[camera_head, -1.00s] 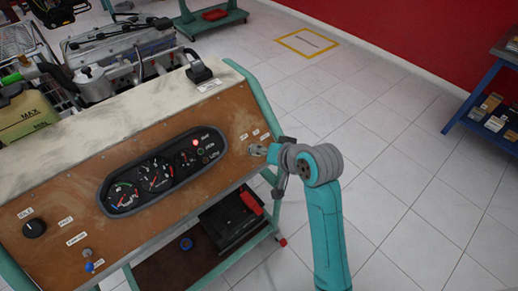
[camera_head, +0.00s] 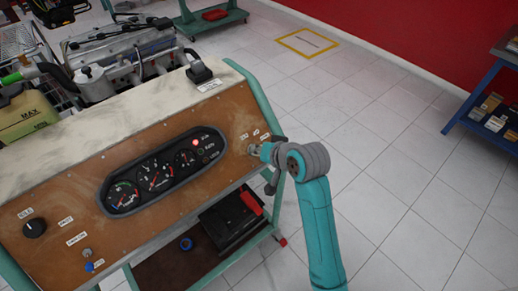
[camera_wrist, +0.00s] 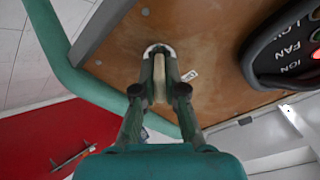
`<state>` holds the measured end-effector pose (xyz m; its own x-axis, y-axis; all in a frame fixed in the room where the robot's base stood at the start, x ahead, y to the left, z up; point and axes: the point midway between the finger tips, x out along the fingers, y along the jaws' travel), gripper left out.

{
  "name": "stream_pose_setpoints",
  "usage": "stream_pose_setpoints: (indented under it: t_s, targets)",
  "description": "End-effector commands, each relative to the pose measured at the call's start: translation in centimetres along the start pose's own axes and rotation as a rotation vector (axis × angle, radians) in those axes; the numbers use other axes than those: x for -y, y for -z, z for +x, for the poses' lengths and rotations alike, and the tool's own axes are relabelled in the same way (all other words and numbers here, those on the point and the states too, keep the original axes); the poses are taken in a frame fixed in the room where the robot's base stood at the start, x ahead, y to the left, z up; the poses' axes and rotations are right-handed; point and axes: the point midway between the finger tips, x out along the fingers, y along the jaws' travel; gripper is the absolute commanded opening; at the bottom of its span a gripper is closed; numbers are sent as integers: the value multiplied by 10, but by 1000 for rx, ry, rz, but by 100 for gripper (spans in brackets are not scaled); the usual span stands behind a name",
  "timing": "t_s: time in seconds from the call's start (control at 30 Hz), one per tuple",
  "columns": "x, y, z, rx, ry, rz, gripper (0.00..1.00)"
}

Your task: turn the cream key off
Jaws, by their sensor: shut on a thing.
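The cream key (camera_wrist: 159,80) shows in the wrist view between the fingers of my gripper (camera_wrist: 159,72). It sits in a round metal key switch (camera_wrist: 158,48) on the brown panel. My gripper is shut on the key. In the head view my gripper (camera_head: 260,150) is at the right end of the panel, and the key is hidden behind the fingers and wrist there. The brown panel (camera_head: 165,145) carries a dark gauge cluster (camera_head: 160,172) with a red light (camera_head: 195,143) lit.
A black knob (camera_head: 34,229) and a blue-tipped switch (camera_head: 90,266) are at the panel's lower left. A black battery (camera_head: 230,218) with a red part sits on the shelf below. The teal stand frame (camera_head: 262,110) edges the panel. Open tiled floor lies to the right.

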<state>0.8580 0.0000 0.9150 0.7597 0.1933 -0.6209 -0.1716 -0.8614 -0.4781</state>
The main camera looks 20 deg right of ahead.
Motion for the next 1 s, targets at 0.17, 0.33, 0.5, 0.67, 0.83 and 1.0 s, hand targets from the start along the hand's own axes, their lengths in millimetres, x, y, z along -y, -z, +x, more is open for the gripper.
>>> stream_pose_setpoints:
  t_s: [0.17, 0.33, 0.5, 0.67, 0.83, 1.0]
  targets:
    - [0, 0, 0, 0, 2, -23, 0]
    - [0, 0, 0, 0, 8, -96, 0]
    - [0, 0, 0, 0, 18, -217, 0]
    - [0, 0, 0, -1, 27, -347, 0]
    - [0, 0, 0, -1, 38, -479, 0]
    - [0, 0, 0, 0, 46, -585, 0]
